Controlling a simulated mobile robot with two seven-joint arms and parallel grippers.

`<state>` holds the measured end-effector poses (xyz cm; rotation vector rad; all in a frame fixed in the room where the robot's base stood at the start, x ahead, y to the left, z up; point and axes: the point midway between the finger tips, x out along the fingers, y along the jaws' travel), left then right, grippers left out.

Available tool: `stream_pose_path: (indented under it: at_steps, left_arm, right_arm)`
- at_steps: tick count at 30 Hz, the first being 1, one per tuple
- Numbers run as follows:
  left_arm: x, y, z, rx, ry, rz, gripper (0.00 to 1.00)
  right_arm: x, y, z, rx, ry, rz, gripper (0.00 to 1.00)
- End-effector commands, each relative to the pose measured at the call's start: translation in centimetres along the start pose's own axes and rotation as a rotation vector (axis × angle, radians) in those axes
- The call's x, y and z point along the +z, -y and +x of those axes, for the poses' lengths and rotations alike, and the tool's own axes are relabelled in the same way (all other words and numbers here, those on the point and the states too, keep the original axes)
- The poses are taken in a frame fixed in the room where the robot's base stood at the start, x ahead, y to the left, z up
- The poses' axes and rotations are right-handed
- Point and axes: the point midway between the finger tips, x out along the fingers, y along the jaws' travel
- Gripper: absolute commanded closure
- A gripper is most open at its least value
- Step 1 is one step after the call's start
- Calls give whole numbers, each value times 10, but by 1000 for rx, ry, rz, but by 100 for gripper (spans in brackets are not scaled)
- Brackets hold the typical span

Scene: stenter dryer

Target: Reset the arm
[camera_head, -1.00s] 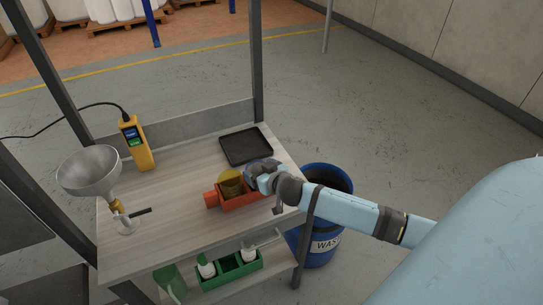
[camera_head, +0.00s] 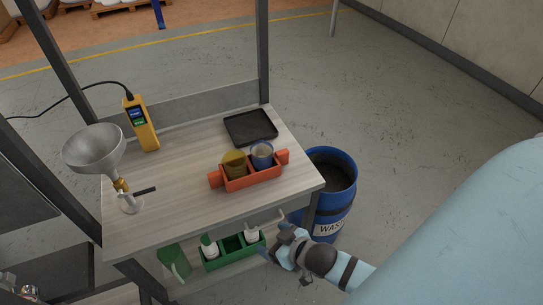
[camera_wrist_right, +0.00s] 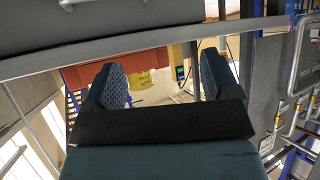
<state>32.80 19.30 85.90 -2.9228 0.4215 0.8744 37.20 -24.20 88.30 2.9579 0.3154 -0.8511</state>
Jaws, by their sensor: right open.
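My right gripper (camera_head: 281,250) is in the lower middle of the head view, off the front right corner of the table and near the lower shelf. It is open, and in the right wrist view its two fingers (camera_wrist_right: 160,85) stand apart with nothing between them. My blue right arm comes in from the right. My left gripper does not show. The orange carrier (camera_head: 250,178) sits on the table top with a yellow container (camera_head: 234,163) and a blue-grey container (camera_head: 262,154) in it.
The wooden-topped table (camera_head: 180,205) also holds a black tray (camera_head: 250,127), a yellow handheld device (camera_head: 141,124) and a metal funnel (camera_head: 94,148). A green carrier (camera_head: 233,250) with bottles is on the shelf below. A blue waste barrel (camera_head: 327,192) stands right of the table. The floor beyond is clear.

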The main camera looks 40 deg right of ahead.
Motion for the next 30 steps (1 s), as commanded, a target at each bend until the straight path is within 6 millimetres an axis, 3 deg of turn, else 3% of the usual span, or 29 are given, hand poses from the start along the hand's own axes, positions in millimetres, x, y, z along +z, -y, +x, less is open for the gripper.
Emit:
stream_pose_path:
  at_steps: [1, 3, 7, 15, 22, 30]
  left_arm:
    - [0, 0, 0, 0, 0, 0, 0]
    - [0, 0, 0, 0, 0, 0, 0]
    - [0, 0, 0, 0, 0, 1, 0]
    - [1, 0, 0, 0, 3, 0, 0]
    - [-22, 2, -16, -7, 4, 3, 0]
    - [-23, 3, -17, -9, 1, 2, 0]
  right_arm:
    - [16, 21, -6, -23, 15, 4, 19]
    - [29, 40, -11, -45, 21, -9, 19]
    - [39, 56, -15, -63, 24, -25, 19]
    - [39, 56, -16, -64, 23, -31, 19]
    - [15, 54, -32, -56, 22, -31, 19]
    - [14, 53, -32, -55, 22, -31, 19]
